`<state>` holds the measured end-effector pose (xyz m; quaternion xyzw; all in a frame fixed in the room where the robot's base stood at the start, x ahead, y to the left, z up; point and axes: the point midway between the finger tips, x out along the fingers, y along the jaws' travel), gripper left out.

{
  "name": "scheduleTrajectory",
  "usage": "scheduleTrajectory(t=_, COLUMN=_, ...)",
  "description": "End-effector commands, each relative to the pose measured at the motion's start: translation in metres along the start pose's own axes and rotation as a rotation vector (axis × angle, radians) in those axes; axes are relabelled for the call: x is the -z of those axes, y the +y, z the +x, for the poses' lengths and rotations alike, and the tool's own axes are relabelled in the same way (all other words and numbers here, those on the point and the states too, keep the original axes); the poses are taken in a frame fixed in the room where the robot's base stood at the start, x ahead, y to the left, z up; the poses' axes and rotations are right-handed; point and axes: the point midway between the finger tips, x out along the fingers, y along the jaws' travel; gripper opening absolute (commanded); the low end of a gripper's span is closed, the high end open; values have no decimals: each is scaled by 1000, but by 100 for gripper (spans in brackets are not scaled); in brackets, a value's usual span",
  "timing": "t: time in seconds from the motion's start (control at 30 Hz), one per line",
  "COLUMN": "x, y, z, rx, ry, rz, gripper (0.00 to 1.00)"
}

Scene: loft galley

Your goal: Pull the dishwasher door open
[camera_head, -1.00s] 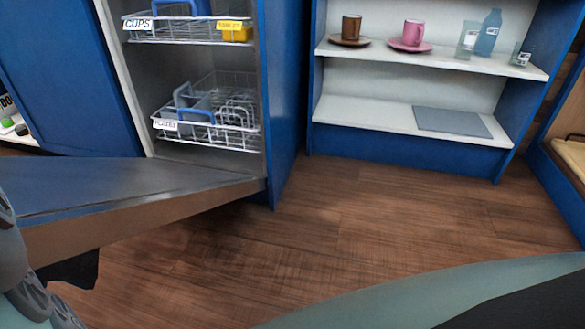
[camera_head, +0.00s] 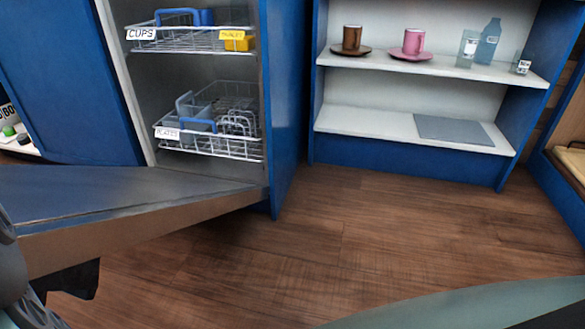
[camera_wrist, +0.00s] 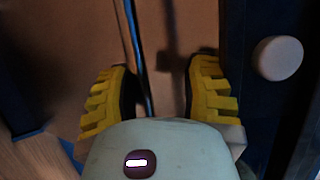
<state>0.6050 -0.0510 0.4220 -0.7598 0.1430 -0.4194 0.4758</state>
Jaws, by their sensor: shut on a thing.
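The dishwasher (camera_head: 190,70) stands open at the left of the head view. Its door (camera_head: 110,195) is folded far down and sticks out toward the lower left, with a bare metal front edge. In the wrist view my gripper (camera_wrist: 160,88) has its yellow ribbed fingers on both sides of a thin dark bar, the door handle (camera_wrist: 137,50), and is shut on it. A tan surface fills the view behind the bar. In the head view my gripper cannot be clearly made out; the door's left end is cut off by the frame and my arm.
Inside are an upper wire rack (camera_head: 190,42) labelled cups and a lower rack (camera_head: 215,145) labelled plates. A blue and white shelf (camera_head: 400,125) holds a brown cup (camera_head: 352,37), a pink cup (camera_head: 415,41) and a bottle (camera_head: 488,42). The wooden floor (camera_head: 350,230) between is clear.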

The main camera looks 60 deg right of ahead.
Motion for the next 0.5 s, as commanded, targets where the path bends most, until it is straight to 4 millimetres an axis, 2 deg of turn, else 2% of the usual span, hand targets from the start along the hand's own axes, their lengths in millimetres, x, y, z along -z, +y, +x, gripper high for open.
scheduleTrajectory(t=0.03, x=-1, y=-5, z=-4, rx=24, ry=-1, rz=0, gripper=46)
scheduleTrajectory(t=0.5, x=1, y=12, z=-33, rx=21, ry=-7, rz=-3, gripper=46)
